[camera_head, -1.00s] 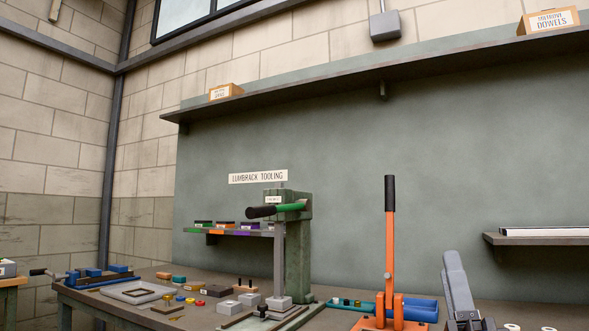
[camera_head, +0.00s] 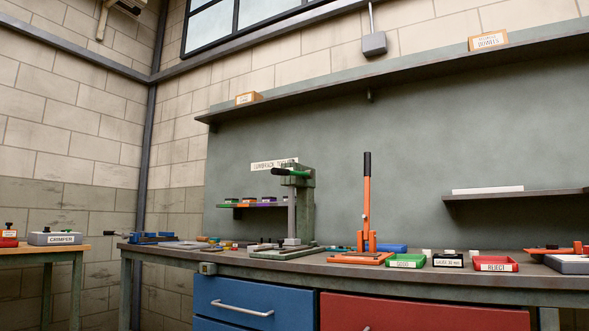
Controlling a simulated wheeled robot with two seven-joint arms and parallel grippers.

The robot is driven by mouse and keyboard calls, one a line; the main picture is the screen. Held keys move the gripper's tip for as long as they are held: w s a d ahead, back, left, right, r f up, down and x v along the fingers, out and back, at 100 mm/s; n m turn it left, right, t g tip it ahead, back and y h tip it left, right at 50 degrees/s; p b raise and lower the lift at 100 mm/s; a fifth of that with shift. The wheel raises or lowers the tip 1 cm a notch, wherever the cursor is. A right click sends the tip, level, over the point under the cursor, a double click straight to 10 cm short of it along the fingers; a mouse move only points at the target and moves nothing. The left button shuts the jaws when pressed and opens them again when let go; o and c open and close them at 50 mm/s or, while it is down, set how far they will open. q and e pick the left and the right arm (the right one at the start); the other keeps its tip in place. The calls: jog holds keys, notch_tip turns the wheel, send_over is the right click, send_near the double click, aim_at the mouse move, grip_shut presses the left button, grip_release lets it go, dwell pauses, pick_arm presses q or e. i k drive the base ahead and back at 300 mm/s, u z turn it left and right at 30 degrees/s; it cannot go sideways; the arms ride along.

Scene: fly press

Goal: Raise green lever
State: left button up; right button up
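The green fly press (camera_head: 305,207) stands on the workbench, left of the orange upright lever tool. Its green lever (camera_head: 291,173) is at the top of the press and points left, ending in a black grip (camera_head: 280,171). The lever looks close to level, tilted slightly. A grey ram (camera_head: 292,216) hangs below it over the press base (camera_head: 287,251). Neither of my grippers is in view.
An orange lever tool (camera_head: 367,215) stands upright right of the press. Green (camera_head: 405,261) and red (camera_head: 496,264) trays sit along the bench front. Blue (camera_head: 255,304) and red (camera_head: 420,314) drawers are below. A shelf (camera_head: 400,84) runs above.

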aim_at(308, 174)
jog(key=z, duration=0.3)
jog(key=i, duration=1.05)
jog(key=u, duration=0.8)
jog(key=i, duration=0.75)
jog(key=u, duration=0.8)
